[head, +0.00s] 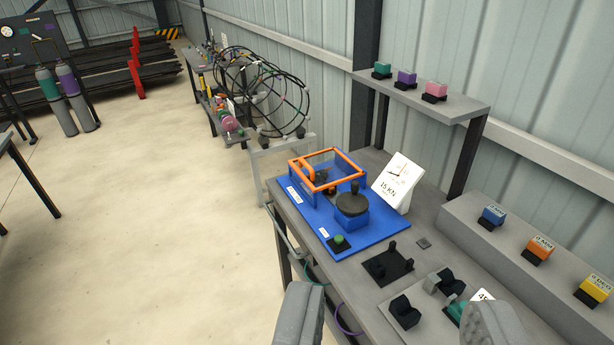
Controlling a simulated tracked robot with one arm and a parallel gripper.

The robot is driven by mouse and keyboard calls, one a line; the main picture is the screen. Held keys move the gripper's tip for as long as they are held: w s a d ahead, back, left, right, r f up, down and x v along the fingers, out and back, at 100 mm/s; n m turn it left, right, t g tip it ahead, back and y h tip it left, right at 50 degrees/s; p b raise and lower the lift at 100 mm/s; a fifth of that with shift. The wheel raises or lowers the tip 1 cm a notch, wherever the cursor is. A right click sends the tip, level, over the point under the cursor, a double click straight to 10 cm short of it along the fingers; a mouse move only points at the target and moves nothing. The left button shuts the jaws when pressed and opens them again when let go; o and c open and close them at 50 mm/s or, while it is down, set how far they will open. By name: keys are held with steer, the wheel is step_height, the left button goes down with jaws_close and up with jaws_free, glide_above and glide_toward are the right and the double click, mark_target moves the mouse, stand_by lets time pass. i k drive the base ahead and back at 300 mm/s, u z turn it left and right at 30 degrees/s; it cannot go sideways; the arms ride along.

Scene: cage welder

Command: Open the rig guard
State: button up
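The rig stands on the grey bench: a blue base (330,238) with low blue walls at its far left end. The rig guard (327,170) is an orange frame lying flat across the top of these walls, so it looks shut. An orange bar-like part shows at its left side.
The bench (437,232) also carries a white "15 KN" sign (397,182), a black fixture (388,264) and dark blocks. A raised shelf (440,107) and a step with coloured blocks (537,250) stand at right. A wheeled cage (262,90) is beyond. Floor at left is clear.

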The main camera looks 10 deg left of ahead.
mark_target(301, 161)
steer(key=u, duration=0.6)
steer(key=i, duration=2.15)
steer(key=z, duration=0.6)
